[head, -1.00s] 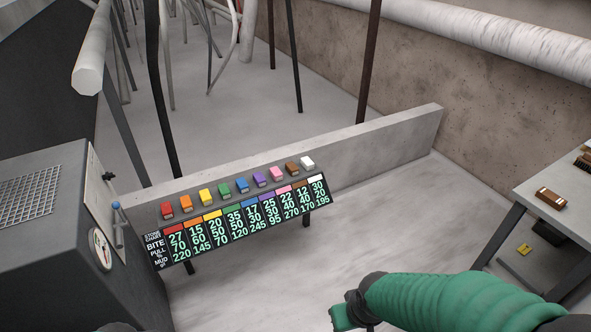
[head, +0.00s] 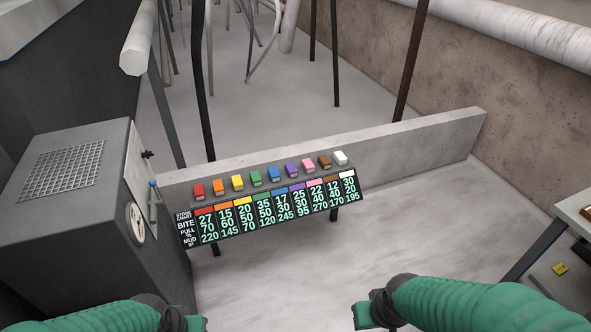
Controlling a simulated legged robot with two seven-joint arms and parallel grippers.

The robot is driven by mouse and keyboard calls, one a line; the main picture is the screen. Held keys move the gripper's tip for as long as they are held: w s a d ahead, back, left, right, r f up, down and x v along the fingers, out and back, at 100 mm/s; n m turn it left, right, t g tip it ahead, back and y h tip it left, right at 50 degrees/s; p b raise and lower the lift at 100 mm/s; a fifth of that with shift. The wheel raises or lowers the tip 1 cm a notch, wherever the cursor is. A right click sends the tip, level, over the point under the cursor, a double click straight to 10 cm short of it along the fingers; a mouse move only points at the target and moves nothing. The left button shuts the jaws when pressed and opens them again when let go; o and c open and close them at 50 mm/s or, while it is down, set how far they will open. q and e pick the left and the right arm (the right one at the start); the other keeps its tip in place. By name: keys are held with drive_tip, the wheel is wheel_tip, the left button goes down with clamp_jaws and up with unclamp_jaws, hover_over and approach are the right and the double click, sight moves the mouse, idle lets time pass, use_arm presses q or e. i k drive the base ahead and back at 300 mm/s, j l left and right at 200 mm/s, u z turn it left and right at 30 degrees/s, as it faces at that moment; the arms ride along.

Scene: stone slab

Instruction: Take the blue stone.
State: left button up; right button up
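The blue stone (head: 274,173) is a small block in the middle of a row of coloured stones on a narrow ledge above a number chart (head: 270,211). A green stone (head: 256,178) sits to its left and a purple stone (head: 291,169) to its right, each with a small gap. My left gripper (head: 196,323) is at the bottom edge, partly cut off. My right gripper (head: 360,316) is at the bottom, right of centre. Both are well in front of and below the row, apart from every stone. Their finger openings cannot be made out.
A dark grey machine (head: 75,215) with a grille, gauge and blue-tipped lever stands left of the chart. A low concrete wall (head: 420,140) runs behind the row. A table (head: 572,212) stands at the right, with a yellow block (head: 560,268) below it. The pale floor between is clear.

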sight(273, 174)
drive_tip(key=i+u, duration=0.1)
drive_tip(key=u, duration=0.45)
drive_tip(key=i+l+u, duration=0.9)
drive_tip(key=l, duration=0.4)
drive_tip(key=i+l, duration=0.2)
drive_tip(key=l, duration=0.15)
drive_tip(key=i+l, duration=0.2)
drive_tip(key=l, duration=0.15)
drive_tip(key=i+l, duration=0.2)
drive_tip(key=l, duration=0.15)
drive_tip(key=i+l+u, duration=0.1)
drive_tip(key=l, duration=0.25)
drive_tip(key=i+l, duration=0.25)
drive_tip(key=l, duration=0.1)
